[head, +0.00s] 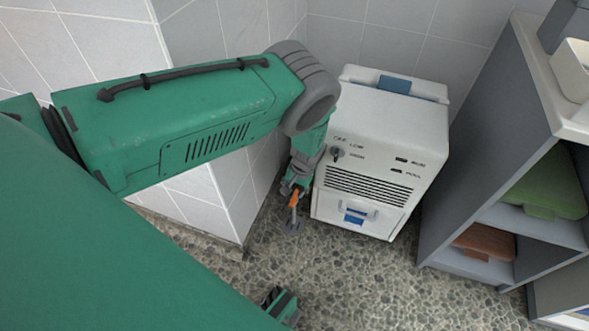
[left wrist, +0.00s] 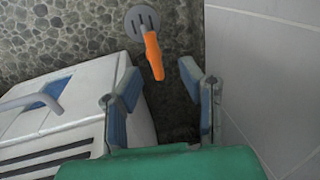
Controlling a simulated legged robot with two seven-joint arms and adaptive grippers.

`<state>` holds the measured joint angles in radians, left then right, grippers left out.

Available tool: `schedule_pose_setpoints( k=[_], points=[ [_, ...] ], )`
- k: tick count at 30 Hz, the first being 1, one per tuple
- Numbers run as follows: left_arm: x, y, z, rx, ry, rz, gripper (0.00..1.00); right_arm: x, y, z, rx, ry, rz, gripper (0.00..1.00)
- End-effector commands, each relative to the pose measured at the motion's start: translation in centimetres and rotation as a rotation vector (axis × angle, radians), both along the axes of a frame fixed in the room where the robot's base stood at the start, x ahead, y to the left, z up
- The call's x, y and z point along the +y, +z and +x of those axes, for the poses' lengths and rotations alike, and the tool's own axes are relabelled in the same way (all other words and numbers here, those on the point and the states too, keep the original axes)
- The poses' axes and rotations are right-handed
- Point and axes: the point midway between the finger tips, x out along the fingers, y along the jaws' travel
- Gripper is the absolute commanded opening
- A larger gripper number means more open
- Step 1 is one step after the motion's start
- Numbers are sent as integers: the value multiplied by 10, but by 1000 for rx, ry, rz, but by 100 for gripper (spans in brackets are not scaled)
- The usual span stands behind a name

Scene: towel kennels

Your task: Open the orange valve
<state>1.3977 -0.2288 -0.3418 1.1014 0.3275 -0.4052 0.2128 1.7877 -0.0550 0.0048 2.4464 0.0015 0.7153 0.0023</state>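The orange valve (head: 293,198) has a small lever handle on a grey round floor plate, low in the corner left of the white machine. In the left wrist view the orange handle (left wrist: 153,57) points from the slotted grey plate (left wrist: 142,22) toward my gripper. My left gripper (head: 296,183) is just above the handle in the head view. In the left wrist view my left gripper (left wrist: 159,82) is open, its blue-padded fingers apart, with the handle's near end at the gap between the tips. I cannot tell whether they touch.
A tiled wall (head: 215,190) is close on the left. Grey shelves (head: 470,170) stand at right. Pebbled floor (head: 350,280) is clear in front.

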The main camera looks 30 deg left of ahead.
Motion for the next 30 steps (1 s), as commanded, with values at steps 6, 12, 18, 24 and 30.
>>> schedule_pose_setpoints(
  k=[6,12,18,24,30],
  points=[
    [-1,28,1,-2,0,0,34,0,0,0,0,0,0,40],
    [-1,33,0,-1,-1,0,34,0,0,0,0,0,0,40],
    [-1,33,1,-1,-1,0,34,0,-1,1,3,0,0,40],
    [-1,33,1,-1,-1,0,34,0,-1,2,3,0,0,40],
    [-1,33,0,-1,-1,0,34,0,-1,2,3,0,0,40]
  ],
)
